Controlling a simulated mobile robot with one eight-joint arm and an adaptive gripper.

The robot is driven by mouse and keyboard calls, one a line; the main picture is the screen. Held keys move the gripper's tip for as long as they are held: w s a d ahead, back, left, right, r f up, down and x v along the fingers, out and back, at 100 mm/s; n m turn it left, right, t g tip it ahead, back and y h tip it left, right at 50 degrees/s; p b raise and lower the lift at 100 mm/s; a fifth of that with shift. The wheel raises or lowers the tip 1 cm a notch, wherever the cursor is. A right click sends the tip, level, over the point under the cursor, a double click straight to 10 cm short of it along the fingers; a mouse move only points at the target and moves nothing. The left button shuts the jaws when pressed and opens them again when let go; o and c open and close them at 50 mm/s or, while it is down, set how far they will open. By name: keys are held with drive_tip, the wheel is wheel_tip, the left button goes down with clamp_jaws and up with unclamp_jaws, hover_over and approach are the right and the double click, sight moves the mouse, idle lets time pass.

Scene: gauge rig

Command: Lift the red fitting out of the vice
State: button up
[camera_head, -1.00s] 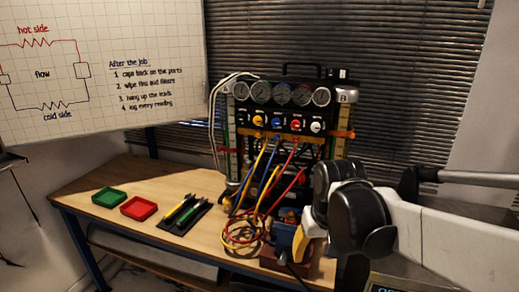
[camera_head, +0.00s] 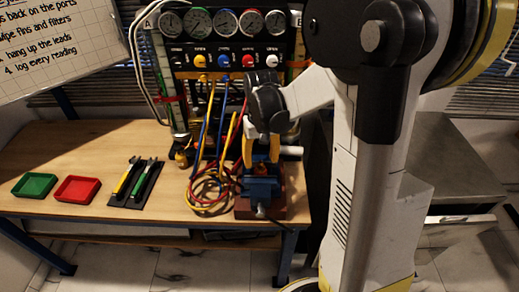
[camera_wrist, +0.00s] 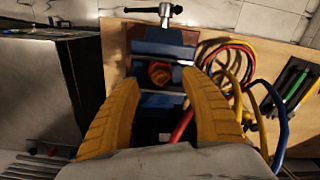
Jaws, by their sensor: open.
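The blue vice (camera_head: 262,190) stands on a red-brown block near the front right of the wooden bench. In the wrist view the vice (camera_wrist: 165,50) is seen from above with its handle at the top. The red fitting (camera_wrist: 160,73) sits between the vice jaws; I cannot make it out in the head view. My gripper (camera_head: 261,158) is above and behind the vice. In the wrist view its two yellow fingers (camera_wrist: 162,98) are spread apart and empty, with the fitting just beyond and between their tips, apparently not touched.
Yellow, red and blue hoses (camera_head: 208,190) coil beside the vice. The gauge rig (camera_head: 225,50) stands behind. A green tray (camera_head: 34,186), a red tray (camera_head: 77,190) and a black mat with tools (camera_head: 135,184) lie left. Bench space behind the trays is clear.

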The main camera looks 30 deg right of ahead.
drive_tip(key=shift+f+b, duration=0.3)
drive_tip(key=shift+f, duration=1.15)
drive_tip(key=shift+c, duration=0.5)
clamp_jaws()
drive_tip(key=shift+w+d+r, duration=0.15)
drive_tip(key=shift+w+d, duration=0.1)
drive_tip(key=shift+w, duration=0.15)
drive_tip(key=shift+r, duration=0.2)
drive_tip(key=shift+r+p, duration=3.1)
drive_tip(key=shift+r, duration=1)
